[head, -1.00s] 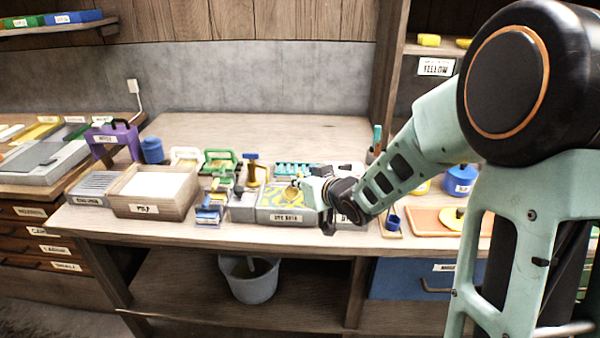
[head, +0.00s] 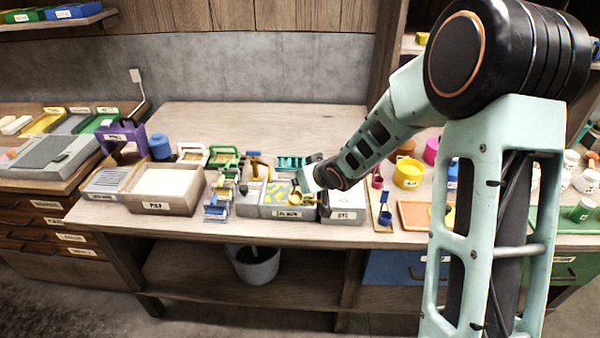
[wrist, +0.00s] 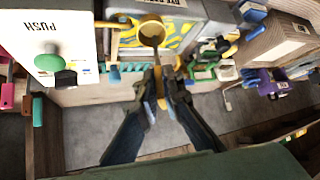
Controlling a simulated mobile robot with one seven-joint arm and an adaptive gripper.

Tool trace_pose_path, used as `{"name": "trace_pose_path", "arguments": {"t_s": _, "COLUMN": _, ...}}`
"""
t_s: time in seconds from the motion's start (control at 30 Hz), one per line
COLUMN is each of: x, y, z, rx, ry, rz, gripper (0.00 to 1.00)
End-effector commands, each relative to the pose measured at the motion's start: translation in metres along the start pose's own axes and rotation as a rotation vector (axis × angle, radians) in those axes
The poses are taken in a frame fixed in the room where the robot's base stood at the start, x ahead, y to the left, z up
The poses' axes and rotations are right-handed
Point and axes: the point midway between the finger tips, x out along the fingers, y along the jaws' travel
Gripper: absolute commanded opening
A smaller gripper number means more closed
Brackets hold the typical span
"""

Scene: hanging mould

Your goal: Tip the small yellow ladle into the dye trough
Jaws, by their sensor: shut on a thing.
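The dye trough (head: 288,213) is a grey box with a yellow-and-grey swirled surface, on the bench front. In the wrist view, the trough's swirled top (wrist: 186,30) lies beyond my fingers. My gripper (head: 303,188) is above the trough's right part. In the wrist view, my gripper (wrist: 160,78) is shut on the handle of the small yellow ladle (wrist: 152,32). The ladle's round cup shows its brownish inside and overlaps the trough's edge in view. In the head view, the ladle (head: 301,199) shows just under my gripper. Its exact tilt and height above the trough are unclear.
A grey box (head: 343,216) stands right of the trough. A pulp tray (head: 155,207) and small tools (head: 218,207) are on the left. Yellow and pink pots (head: 408,174) stand at the right. The bench behind (head: 255,122) is clear. A bucket (head: 256,265) hangs or stands below.

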Motion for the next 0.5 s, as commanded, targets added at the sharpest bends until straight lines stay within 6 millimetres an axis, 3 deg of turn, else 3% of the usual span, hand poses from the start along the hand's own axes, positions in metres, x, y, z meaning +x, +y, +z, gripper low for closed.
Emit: {"name": "trace_pose_path", "arguments": {"t_s": 0.5, "x": -0.0038, "y": -0.0005, "z": -0.0049, "rx": 0.0, "ry": -0.042, "rz": -0.001, "gripper": 0.0}}
